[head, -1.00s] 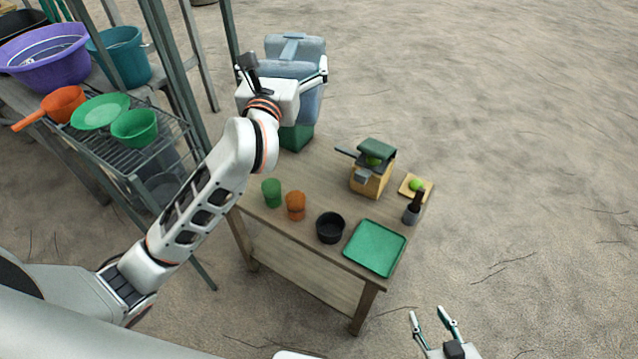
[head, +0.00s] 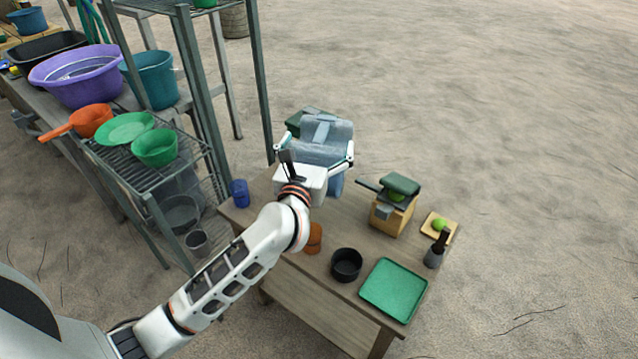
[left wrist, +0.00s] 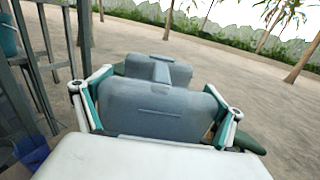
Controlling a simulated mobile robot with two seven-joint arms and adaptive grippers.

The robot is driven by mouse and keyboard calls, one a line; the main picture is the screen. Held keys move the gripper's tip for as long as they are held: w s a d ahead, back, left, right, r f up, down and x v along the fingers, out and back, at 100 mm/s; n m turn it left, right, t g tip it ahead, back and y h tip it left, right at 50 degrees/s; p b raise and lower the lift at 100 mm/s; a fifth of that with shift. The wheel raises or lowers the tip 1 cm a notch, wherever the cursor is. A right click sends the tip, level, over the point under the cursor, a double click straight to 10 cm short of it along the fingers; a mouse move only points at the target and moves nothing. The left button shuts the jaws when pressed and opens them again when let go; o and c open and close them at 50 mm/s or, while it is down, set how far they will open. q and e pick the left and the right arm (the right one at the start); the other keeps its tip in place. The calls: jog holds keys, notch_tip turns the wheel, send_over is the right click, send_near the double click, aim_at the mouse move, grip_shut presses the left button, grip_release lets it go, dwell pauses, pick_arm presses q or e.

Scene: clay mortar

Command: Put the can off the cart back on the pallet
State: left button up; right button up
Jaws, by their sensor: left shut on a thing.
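The can (head: 328,130) is a blue-grey jerry can with a handle on top. My left gripper (head: 314,160) is shut on it, with one finger on each side. In the left wrist view the can (left wrist: 160,108) fills the space between the fingers and looks upright. In the head view it shows over the far end of the wooden table (head: 325,262); my gripper hides its lower part, so I cannot tell if it touches anything. I cannot make out a cart or a pallet. My right gripper is not in view.
The table bears a blue cup (head: 240,193), an orange cup (head: 313,240), a black bowl (head: 346,264), a green tray (head: 394,290) and a wooden box with a green top (head: 398,186). A dark green object (head: 296,121) shows behind the can. A metal rack (head: 150,190) stands left. Sand lies open right.

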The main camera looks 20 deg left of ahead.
pick_arm(q)
notch_tip(320, 180, down, 5)
jog(key=shift+f+b, duration=0.1)
jog(key=shift+b, duration=0.6)
jog(key=shift+f, duration=0.45)
notch_tip(320, 180, down, 5)
jog(key=shift+f+b, duration=0.1)
jog(key=shift+b, duration=1.1)
jog(key=shift+f, duration=0.25)
jog(key=shift+r, duration=0.1)
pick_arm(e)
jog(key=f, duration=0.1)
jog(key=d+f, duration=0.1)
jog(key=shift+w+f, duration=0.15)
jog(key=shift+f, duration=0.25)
pick_arm(q)
jog(key=o, duration=1.8)
jog(key=shift+f, duration=0.25)
jog(key=shift+c, duration=0.2)
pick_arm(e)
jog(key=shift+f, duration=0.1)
